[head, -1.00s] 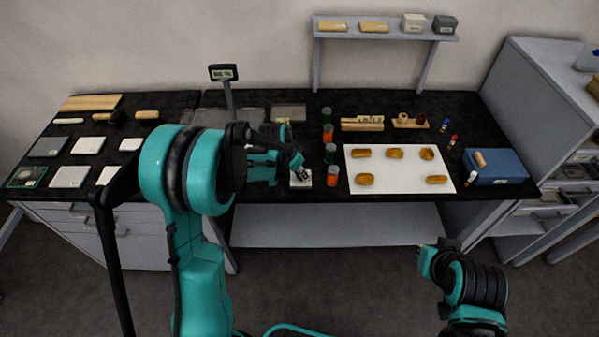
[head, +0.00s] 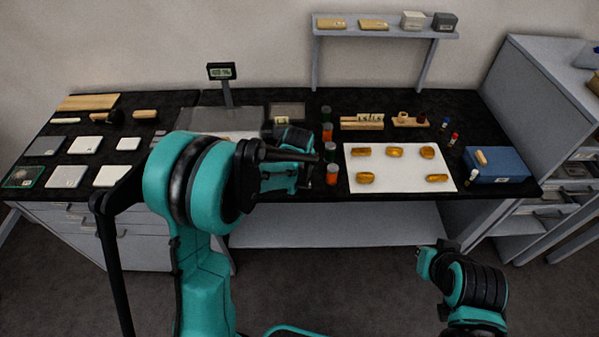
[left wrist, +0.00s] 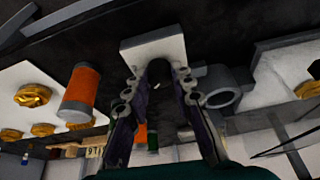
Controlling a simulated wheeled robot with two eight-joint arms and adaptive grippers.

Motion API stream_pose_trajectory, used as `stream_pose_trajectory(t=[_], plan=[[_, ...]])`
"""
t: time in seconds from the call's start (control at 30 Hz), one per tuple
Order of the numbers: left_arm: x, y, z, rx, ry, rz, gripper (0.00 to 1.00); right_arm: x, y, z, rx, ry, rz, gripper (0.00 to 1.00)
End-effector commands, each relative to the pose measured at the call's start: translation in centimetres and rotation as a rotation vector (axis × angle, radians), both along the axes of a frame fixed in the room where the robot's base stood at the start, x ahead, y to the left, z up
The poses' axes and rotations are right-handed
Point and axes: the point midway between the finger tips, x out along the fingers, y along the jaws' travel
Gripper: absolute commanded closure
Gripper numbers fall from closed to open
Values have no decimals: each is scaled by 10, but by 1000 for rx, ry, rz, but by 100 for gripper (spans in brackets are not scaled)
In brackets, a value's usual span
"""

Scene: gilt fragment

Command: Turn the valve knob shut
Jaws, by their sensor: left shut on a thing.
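The valve appears in the left wrist view as a pale block (left wrist: 165,50) with a dark knob (left wrist: 158,75) in front of it. My left gripper (left wrist: 155,85) has one finger on each side of the dark knob and is shut on it. In the head view my left gripper (head: 303,176) is at the front edge of the black bench; its own wrist and arm hide the valve there. The knob's turn angle cannot be read. My right gripper (head: 428,262) is low at the right, away from the bench; its fingers are too small to read.
Orange and green jars (head: 332,174) stand close to the right of my left gripper. A white sheet (head: 400,182) with several golden pieces lies beyond them. A grey ring-shaped part (left wrist: 218,88) is beside the fingers. A display (head: 222,72) stands behind on a post.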

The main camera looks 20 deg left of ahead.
Motion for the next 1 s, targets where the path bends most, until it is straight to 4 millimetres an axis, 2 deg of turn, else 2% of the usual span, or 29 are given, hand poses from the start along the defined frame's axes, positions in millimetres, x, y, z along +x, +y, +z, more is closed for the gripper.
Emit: stream_pose_trajectory(t=[0.6,1.0], plan=[[2,-4,-1,0,3,571,100,0,0,-7,0,0,0,100],[3,-5,0,-2,2,807,100,0,0,-8,0,0,0,100]])
